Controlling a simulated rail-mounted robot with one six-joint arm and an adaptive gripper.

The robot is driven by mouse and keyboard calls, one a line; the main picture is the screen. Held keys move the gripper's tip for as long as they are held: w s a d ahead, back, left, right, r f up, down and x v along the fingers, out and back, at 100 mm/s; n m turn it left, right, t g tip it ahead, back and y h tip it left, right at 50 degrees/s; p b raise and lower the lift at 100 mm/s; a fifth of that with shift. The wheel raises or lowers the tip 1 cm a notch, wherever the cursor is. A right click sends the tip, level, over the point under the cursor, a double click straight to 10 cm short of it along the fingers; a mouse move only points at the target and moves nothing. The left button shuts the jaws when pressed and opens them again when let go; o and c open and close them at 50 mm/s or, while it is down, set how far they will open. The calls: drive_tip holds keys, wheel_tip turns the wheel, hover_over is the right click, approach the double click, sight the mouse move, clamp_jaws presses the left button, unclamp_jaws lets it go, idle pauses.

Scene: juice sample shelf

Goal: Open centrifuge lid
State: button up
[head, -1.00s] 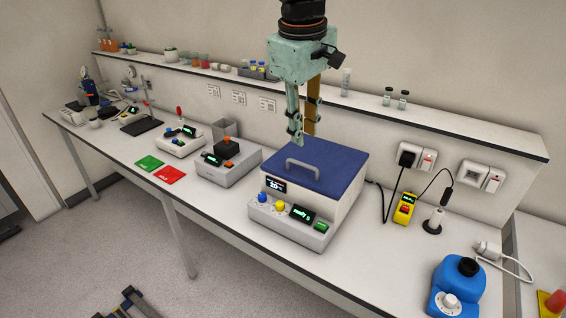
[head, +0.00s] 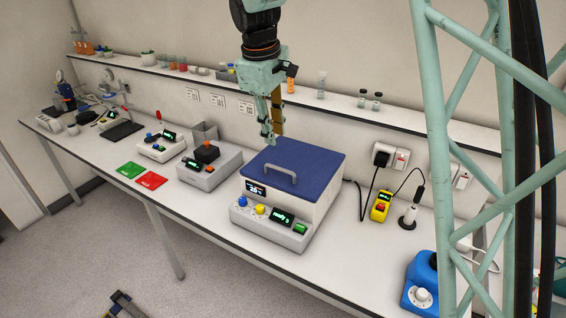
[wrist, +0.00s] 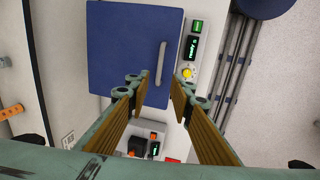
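The centrifuge (head: 310,215) is a white box with a front control panel on the bench. Its blue lid (head: 318,160) lies flat and closed, with a grey bar handle (head: 281,174) near the front edge. My gripper (head: 268,140) hangs above the lid's back left part, fingers down, touching nothing that I can see. In the wrist view my gripper (wrist: 160,88) is open and empty. The lid (wrist: 118,45) lies below it there, and the handle (wrist: 154,67) shows just ahead of the gap between the fingertips.
A grey device with a black block (head: 208,160) stands left of the centrifuge. A yellow device (head: 380,206) with cables and a blue device (head: 422,275) stand to the right. A raised shelf (head: 330,102) with small vials runs behind.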

sight(279, 169)
drive_tip(key=shift+f, duration=0.1)
idle(0.3)
drive_tip(key=shift+w+d+f, duration=0.2)
drive_tip(key=shift+w+f, duration=0.2)
drive_tip(key=shift+f, duration=1.8)
drive_tip(key=shift+w+d+f, duration=0.25)
drive_tip(key=shift+w+f, duration=0.15)
drive_tip(key=shift+f, duration=1.85)
drive_tip(key=shift+w+d+f, duration=0.2)
drive_tip(key=shift+w+f, duration=0.2)
drive_tip(key=shift+f, duration=1.8)
drive_tip(key=shift+c, duration=0.4)
clamp_jaws()
